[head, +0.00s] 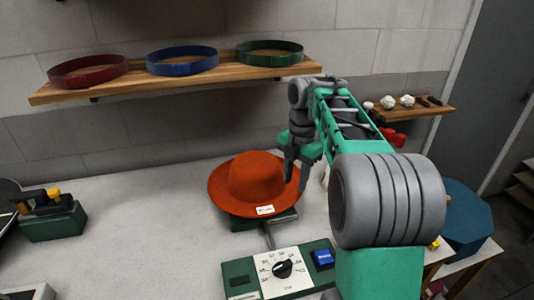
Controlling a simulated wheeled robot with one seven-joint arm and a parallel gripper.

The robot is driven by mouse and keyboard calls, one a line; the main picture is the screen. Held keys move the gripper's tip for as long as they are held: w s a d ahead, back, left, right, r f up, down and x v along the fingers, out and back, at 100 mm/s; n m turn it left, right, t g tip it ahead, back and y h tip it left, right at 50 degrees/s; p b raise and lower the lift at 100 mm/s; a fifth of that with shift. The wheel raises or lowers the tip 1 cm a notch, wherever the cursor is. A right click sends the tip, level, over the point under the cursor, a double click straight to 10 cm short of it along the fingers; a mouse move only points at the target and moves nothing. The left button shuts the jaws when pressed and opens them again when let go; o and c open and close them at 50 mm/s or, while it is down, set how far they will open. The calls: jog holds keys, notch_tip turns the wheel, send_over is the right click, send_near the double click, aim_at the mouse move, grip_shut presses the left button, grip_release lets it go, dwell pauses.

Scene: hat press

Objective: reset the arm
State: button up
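My arm reaches forward over the bench from the lower right. My gripper (297,168) points down at the right side of the orange hat (254,180). Its fingers look slightly apart, with nothing seen between them. They overlap the hat's right brim in the picture; I cannot tell whether they touch it. The hat sits on a dark green stand (262,222) and has a small white tag on its front brim.
A control panel (282,271) with a black dial and blue button stands in front of the hat. A shelf (170,82) above holds red, blue and green bands. A smaller shelf (425,109) is at right. The left bench (130,200) is mostly clear.

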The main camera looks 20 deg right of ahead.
jog(key=s+a+f+m+t, duration=0.1)
jog(key=s+a+f+m, duration=0.1)
jog(key=s+m, duration=0.4)
jog(key=s+a+f+m+t, duration=0.1)
jog(key=s+a+m, duration=0.3)
jog(key=m, duration=0.5)
jog(key=s+a+f+m+t, duration=0.1)
jog(key=s+a+f+m, duration=0.1)
jog(key=s+m, duration=0.6)
jog(key=shift+s+a+f+t+h, duration=0.1)
jog(key=shift+a+f+t+h, duration=0.25)
jog(key=shift+f, duration=0.2)
jog(key=shift+s+f+m, duration=0.25)
jog(key=shift+f+m, duration=0.1)
jog(key=shift+m, duration=0.35)
